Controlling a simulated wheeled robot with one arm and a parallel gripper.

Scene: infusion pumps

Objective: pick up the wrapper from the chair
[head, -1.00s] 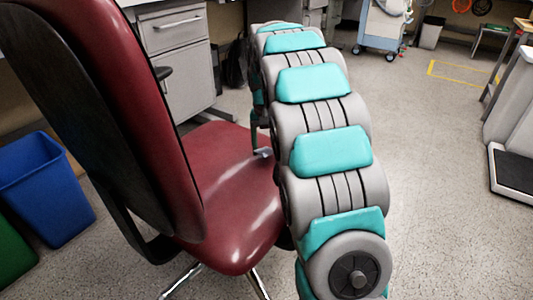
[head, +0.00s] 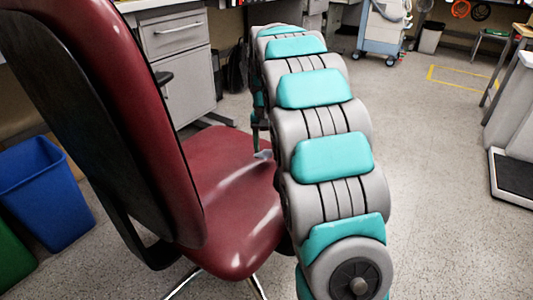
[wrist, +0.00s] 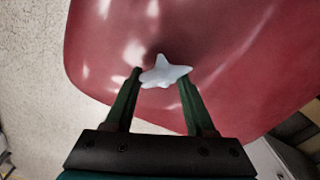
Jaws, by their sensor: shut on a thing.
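The wrapper (wrist: 165,72) is a small pale, star-shaped piece between my fingertips in the wrist view. My gripper (wrist: 160,80) is shut on it, over the red chair seat (wrist: 215,45). In the head view the wrapper (head: 263,154) shows as a small pale bit at the seat's right edge, just left of my arm. The red chair (head: 215,205) has a tall backrest at the left. My arm hides most of my gripper in the head view. I cannot tell how far the wrapper is above the seat.
A blue bin (head: 45,195) and a green bin (head: 12,250) stand left of the chair. A grey drawer cabinet (head: 178,65) is behind it. A wheeled cart (head: 382,30) stands at the back. Open floor (head: 430,150) lies to the right, with a scale-like platform (head: 512,178) at the edge.

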